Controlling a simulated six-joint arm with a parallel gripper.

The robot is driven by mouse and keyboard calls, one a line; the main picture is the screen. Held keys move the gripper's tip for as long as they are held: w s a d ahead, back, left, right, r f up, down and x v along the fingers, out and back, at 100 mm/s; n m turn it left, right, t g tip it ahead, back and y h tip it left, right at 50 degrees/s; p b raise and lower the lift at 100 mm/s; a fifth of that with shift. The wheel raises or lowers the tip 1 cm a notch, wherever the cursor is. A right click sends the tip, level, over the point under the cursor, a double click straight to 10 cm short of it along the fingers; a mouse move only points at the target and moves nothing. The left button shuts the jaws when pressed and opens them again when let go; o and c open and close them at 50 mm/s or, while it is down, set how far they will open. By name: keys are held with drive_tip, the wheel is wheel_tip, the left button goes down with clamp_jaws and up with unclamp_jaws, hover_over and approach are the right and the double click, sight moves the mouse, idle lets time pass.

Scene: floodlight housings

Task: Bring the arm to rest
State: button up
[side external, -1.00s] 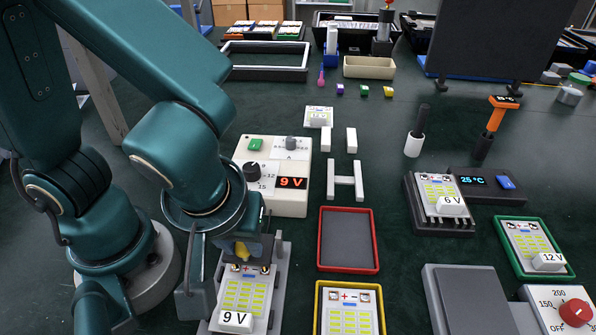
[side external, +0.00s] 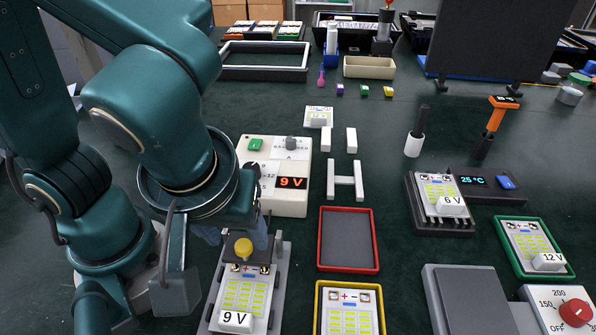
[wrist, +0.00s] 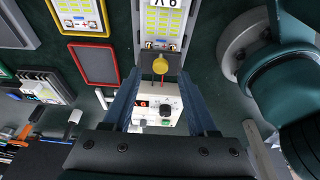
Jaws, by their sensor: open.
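My gripper (side external: 236,234) is open and empty. It is behind and a little above a yellow knob (side external: 243,248) at the top end of a 9 V LED board (side external: 243,292). The board lies in a grey fixture (side external: 276,270). In the wrist view my two bluish fingers (wrist: 161,82) stand wide apart, and the yellow knob (wrist: 162,68) shows between them in the picture. I see no contact between fingers and knob.
A white power supply (side external: 275,205) reading 9 V stands just behind the gripper. An empty red-rimmed tray (side external: 348,269) and a yellow-rimmed tray (side external: 318,310) holding a board lie to the right. A black panel (side external: 490,40) stands at the back right.

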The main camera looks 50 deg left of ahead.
drive_tip(key=shift+s+d+r, duration=0.1)
drive_tip(key=shift+r, duration=0.45)
drive_tip(key=w+a+r+m+t+h, duration=0.1)
drive_tip(key=a+m, duration=0.3)
drive_tip(key=a, duration=0.1)
drive_tip(key=w+a+r+m+t+h, duration=0.1)
drive_tip(key=w+a+r+m+t, duration=0.1)
drive_tip(key=a+m, duration=0.2)
drive_tip(key=shift+w+a+r+m+h, duration=0.3)
drive_tip(key=shift+a+m, duration=0.1)
drive_tip(key=shift+m, duration=0.1)
idle(0.6)
